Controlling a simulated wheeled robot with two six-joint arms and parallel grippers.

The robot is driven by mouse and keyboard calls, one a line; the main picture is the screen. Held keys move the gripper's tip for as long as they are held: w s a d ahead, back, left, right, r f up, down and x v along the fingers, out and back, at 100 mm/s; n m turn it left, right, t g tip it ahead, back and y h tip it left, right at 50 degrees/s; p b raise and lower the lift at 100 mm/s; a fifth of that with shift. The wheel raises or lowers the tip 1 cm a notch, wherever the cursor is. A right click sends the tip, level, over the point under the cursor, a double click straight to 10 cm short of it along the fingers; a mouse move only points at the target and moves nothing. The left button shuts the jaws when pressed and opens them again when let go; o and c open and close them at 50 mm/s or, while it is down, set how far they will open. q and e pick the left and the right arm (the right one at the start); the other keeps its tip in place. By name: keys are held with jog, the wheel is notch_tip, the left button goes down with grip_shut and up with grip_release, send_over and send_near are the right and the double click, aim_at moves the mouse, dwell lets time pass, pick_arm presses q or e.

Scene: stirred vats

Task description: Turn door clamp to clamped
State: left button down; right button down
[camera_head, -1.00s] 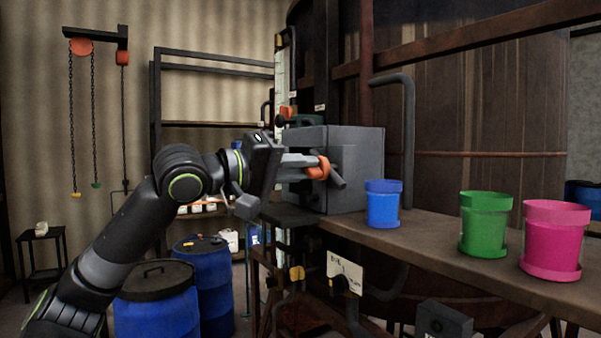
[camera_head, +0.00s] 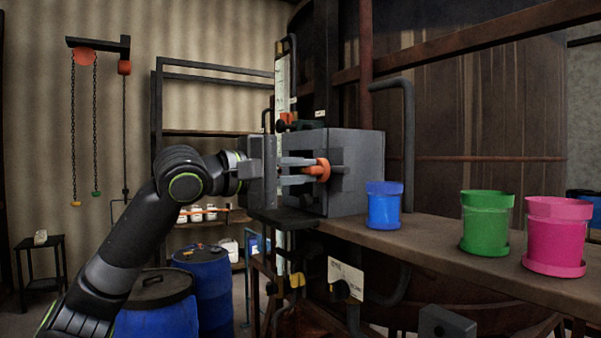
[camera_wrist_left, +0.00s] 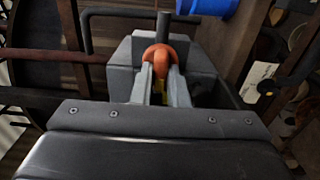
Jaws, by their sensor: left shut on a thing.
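The door clamp is an orange-red piece (camera_head: 322,169) with a dark bar, on the near face of a grey box (camera_head: 355,160) that stands on the bench. My left gripper (camera_head: 312,169) reaches in from the left, its two fingers shut on the orange clamp. In the left wrist view the orange clamp (camera_wrist_left: 160,51) sits between the fingertips (camera_wrist_left: 160,68), with the grey box (camera_wrist_left: 120,72) behind it and a dark bar rising above. The fingers hide part of the clamp. My right gripper is not in view.
A blue pot (camera_head: 384,207), a green pot (camera_head: 487,222) and a pink pot (camera_head: 556,237) stand on the bench (camera_head: 430,245) to the right of the box. Blue drums (camera_head: 205,285) stand on the floor at lower left. A thick grey pipe (camera_head: 409,140) rises behind the box.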

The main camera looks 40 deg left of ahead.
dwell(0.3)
pick_arm(q)
jog(key=c, duration=1.4)
grip_release()
jog(key=shift+c, duration=0.2)
jog(key=shift+s, duration=0.1)
jog(key=shift+s+a+f+b, duration=0.2)
jog(key=shift+s+a+b, duration=0.15)
jog(key=shift+s+b, duration=0.3)
jog(key=b+v, duration=1.1)
jog(key=v, duration=0.4)
jog(key=shift+s+a+r, duration=0.15)
jog(key=shift+s+a, duration=0.05)
jog(key=shift+s, duration=0.15)
